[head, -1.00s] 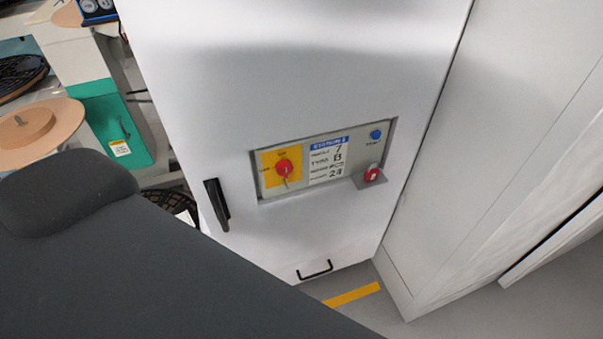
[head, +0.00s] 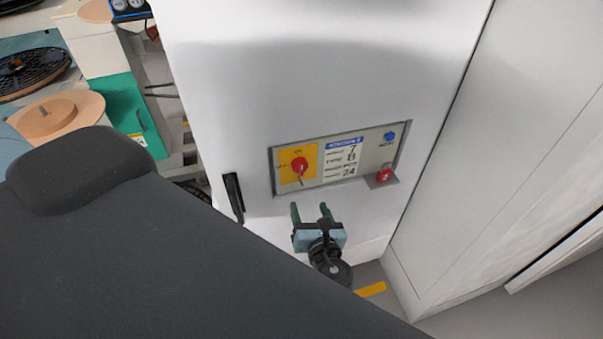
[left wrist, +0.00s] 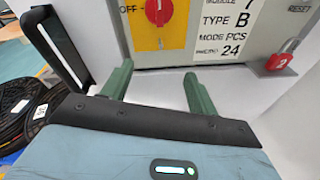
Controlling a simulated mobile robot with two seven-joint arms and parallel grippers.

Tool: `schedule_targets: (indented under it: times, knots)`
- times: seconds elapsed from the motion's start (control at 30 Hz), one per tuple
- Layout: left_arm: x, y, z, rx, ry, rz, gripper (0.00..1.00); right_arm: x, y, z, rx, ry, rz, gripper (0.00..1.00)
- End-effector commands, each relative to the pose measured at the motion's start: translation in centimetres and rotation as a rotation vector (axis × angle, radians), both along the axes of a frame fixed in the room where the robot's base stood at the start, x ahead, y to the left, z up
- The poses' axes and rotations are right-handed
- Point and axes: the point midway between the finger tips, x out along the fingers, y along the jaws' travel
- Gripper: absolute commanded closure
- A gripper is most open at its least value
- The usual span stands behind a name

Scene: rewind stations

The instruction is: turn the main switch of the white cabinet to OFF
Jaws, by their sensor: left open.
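The white cabinet (head: 300,90) stands in front of me with a recessed control panel. Its main switch (head: 299,166) is a red knob on a yellow plate; it also shows at the top of the left wrist view (left wrist: 158,12). The word OFF is printed left of the knob, and the knob's handle looks roughly upright, away from that word. My left gripper (head: 311,209) is open and empty, below the switch and apart from it. Its two green fingers (left wrist: 158,88) point towards the panel in the left wrist view. My right gripper is not in view.
A red padlock (head: 384,175) sits on a small ledge at the panel's right, under a blue button (head: 389,136). A black door handle (head: 234,197) stands out left of the panel. Reels (head: 55,115) lie at the far left. A white wall (head: 500,150) is at the right.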

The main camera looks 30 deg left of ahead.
Motion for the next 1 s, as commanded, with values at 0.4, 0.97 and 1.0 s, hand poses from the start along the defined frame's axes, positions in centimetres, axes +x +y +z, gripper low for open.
schedule_targets:
  times: [0.4, 0.97, 1.0]
  knots:
    - [1.1, 0.0, 4.5, 0.251, 0.029, 0.053, 0.41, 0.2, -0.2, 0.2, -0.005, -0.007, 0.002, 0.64]
    - [5.4, 5.1, 4.5, 0.248, 0.027, 0.052, 0.41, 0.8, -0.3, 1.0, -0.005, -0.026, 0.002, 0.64]
    - [5.6, 5.3, 4.5, 0.248, 0.028, 0.051, 0.41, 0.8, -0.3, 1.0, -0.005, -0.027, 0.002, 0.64]
